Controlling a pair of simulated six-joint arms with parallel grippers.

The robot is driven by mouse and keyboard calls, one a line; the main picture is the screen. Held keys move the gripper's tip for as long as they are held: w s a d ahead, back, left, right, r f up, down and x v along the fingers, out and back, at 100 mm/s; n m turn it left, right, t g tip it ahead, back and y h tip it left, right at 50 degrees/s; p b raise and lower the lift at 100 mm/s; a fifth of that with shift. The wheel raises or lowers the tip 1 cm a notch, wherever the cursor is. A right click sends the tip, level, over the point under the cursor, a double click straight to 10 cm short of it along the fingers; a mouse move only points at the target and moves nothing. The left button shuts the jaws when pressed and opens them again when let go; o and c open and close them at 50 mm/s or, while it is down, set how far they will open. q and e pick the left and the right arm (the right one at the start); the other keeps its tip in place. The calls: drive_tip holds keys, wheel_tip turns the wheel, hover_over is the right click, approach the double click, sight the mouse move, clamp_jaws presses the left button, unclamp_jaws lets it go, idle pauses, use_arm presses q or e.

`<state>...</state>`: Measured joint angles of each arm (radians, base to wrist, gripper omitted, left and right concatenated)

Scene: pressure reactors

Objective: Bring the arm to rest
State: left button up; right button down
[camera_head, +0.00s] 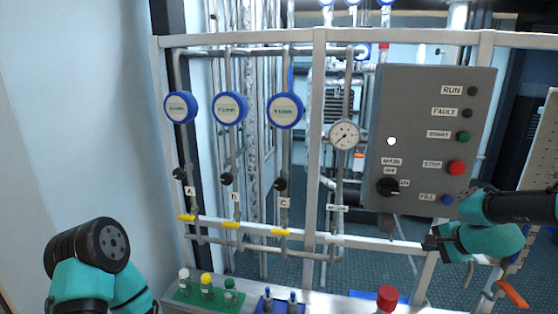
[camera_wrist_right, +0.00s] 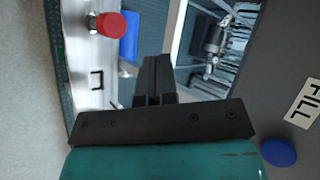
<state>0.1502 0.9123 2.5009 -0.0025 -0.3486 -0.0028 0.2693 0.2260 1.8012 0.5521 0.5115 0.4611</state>
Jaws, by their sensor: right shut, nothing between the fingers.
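In the right wrist view the closed fingers (camera_wrist_right: 154,82) show at the centre, with the blue FILL button (camera_wrist_right: 279,153) at the lower right. My left arm shows at the lower left of the head view as a teal and black link; its gripper is out of the picture.
A bench (camera_head: 340,306) holds a green rack (camera_head: 190,299) with several vials, a blue rack (camera_head: 272,304) and a red-capped item (camera_head: 387,297). A pipe frame with a gauge (camera_head: 344,134) and blue round dials (camera_head: 229,108) stands behind. An orange-handled lever (camera_head: 511,293) is at lower right.

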drive_tip(key=s+a+f+n+g, duration=0.1)
drive_tip(key=a+f, duration=0.2)
drive_tip(key=f, duration=0.5)
drive_tip(key=s+a+f+n+g, duration=0.1)
drive_tip(key=a+f+n, duration=0.1)
drive_tip(key=f, duration=0.6)
drive_tip(key=s+a+f+n+g, duration=0.2)
drive_tip(key=s+a+f+n, duration=0.2)
drive_tip(key=s+a+f, duration=0.3)
drive_tip(key=s+a+f+n+g, duration=0.3)
drive_tip(key=s+a+f+n, duration=0.2)
drive_tip(key=s+f, duration=0.8)
wheel_tip(320, 180, down, 4)
drive_tip(key=a, duration=0.2)
drive_tip(key=shift+s+a+n+h, duration=0.3)
drive_tip(key=shift+a, duration=0.05)
